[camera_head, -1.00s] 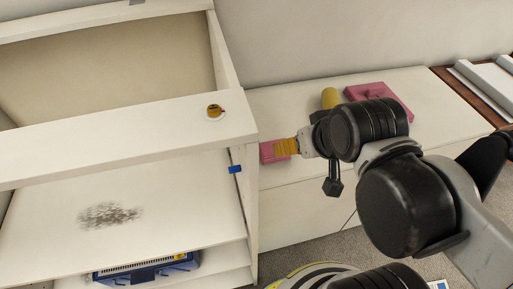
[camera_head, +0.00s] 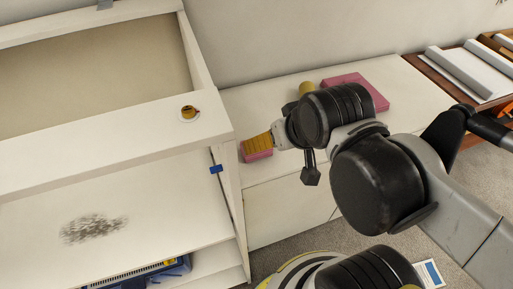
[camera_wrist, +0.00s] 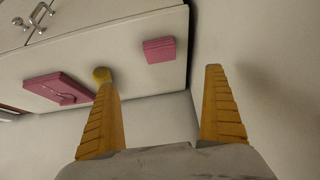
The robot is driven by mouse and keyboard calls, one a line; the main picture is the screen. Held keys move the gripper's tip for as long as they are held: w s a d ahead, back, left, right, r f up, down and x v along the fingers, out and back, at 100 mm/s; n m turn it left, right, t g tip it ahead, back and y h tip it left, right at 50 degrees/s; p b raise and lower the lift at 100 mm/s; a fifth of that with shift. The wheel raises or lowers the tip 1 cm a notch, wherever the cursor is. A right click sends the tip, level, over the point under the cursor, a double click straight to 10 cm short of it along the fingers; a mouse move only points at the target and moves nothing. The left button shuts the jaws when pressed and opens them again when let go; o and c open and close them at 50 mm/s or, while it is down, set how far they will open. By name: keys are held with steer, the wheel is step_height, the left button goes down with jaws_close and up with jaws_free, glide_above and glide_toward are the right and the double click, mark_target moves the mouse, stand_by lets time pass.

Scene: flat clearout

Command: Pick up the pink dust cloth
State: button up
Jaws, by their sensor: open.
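A small pink folded pad (camera_head: 258,155), which looks like the dust cloth, lies near the left end of the low white cabinet. My gripper (camera_head: 257,143) partly covers it in the head view. In the wrist view the pink pad (camera_wrist: 160,50) shows whole, beyond the fingertips and between their lines. My gripper (camera_wrist: 160,76) is open there, with its two orange ribbed fingers wide apart and nothing between them. The pad seems apart from the fingers. A larger flat pink item (camera_head: 358,91) lies farther right on the cabinet; it also shows in the wrist view (camera_wrist: 58,89).
A yellow cylinder (camera_head: 306,88) stands on the low cabinet (camera_head: 275,96) between the pink items, by the left finger in the wrist view. A tall white shelf unit (camera_head: 215,125) borders the cabinet on the left. A wall runs behind the cabinet.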

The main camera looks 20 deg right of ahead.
steer(key=w+f+g+p, duration=0.3)
steer(key=w+f, duration=0.1)
steer(key=w, duration=0.3)
steer(key=w+f+g+p, duration=0.2)
steer(key=w+f+g, duration=0.15)
steer(key=w, duration=0.35)
steer(key=shift+g, duration=0.25)
step_height(320, 180, down, 6)
steer(key=shift+w+f+b, duration=0.1)
steer(key=shift+b, duration=1)
step_height(320, 180, down, 5)
steer(key=b, duration=0.3)
steer(key=shift+f, duration=0.15)
steer(key=shift+s, duration=0.2)
steer(key=shift+c, duration=0.7)
steer(key=c, duration=0.9)
